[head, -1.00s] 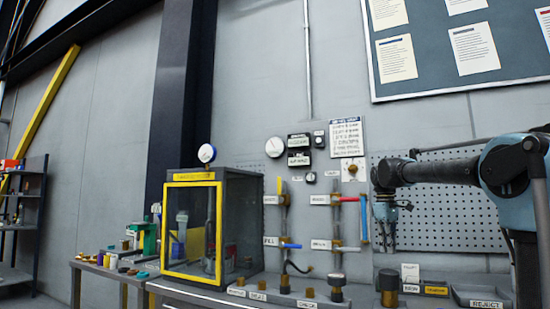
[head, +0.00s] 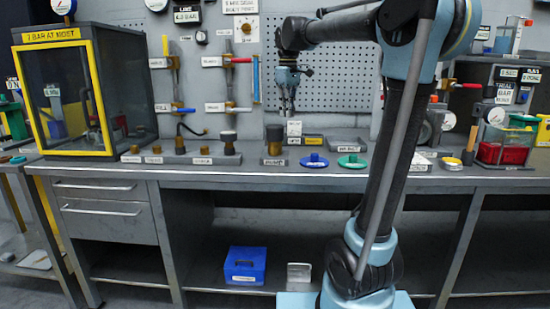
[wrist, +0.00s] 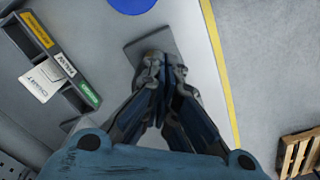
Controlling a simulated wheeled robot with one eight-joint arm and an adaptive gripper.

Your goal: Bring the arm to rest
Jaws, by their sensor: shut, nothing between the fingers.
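My gripper (head: 289,106) hangs from the raised arm, fingers pointing down, in front of the pegboard and above the back of the workbench. Its fingers are together and hold nothing. In the wrist view the closed fingers (wrist: 162,68) cover part of a grey plate (wrist: 150,43). My arm rises from its light blue base at the lower middle of the head view, bends at the top right and reaches left.
The workbench (head: 300,174) carries a yellow-framed glass cabinet (head: 72,88), dark-topped fittings, a blue disc (head: 314,160) and a green disc (head: 353,161). Pipes with coloured handles line the wall. A blue box (head: 245,265) sits below. A pallet (wrist: 300,152) shows in the wrist view.

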